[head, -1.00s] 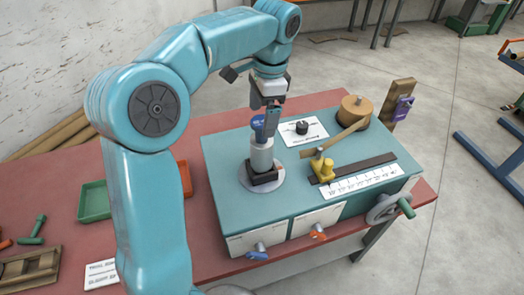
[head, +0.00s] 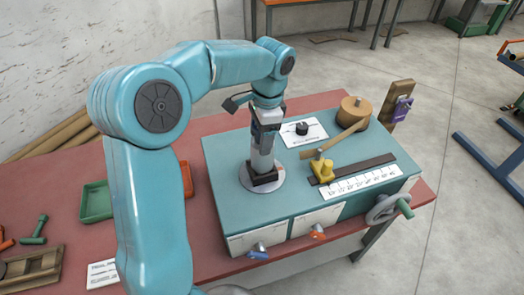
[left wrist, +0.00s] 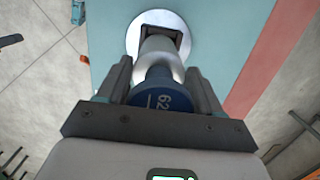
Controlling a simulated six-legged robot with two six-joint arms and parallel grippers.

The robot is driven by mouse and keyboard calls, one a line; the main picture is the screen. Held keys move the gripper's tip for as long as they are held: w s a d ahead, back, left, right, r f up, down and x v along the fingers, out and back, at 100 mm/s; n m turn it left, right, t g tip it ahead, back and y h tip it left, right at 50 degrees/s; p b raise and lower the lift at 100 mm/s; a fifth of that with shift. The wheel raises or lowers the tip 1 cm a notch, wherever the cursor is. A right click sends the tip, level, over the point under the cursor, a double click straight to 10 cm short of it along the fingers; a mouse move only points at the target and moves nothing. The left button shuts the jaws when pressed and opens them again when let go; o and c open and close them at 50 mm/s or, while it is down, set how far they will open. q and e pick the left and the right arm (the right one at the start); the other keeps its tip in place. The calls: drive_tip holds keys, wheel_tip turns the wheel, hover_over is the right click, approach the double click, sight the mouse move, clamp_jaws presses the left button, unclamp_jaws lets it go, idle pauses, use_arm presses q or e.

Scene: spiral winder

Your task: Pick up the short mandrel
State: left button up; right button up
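The mandrel, a pale grey cylinder (head: 262,160), stands upright in a dark square socket on a round metal plate (head: 278,184) on top of the teal machine. In the left wrist view its blue cap (left wrist: 162,98), marked 62, is nearest the camera. My left gripper (head: 264,143) is above the plate, pointing down, with its fingers straddling the mandrel's upper part. In the left wrist view the fingers (left wrist: 159,80) lie on both sides of the cap and cylinder, with narrow gaps. The cap is hidden in the head view. My right gripper is not in view.
On the teal machine (head: 225,205) are a black knob (head: 302,128), a wooden spool (head: 355,108), a yellow clamp (head: 322,172) and a white scale (head: 359,183). A handwheel (head: 384,209) sits at the right end. A green tray (head: 96,202) lies left on the red bench.

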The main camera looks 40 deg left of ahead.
use_arm(q)
clamp_jaws()
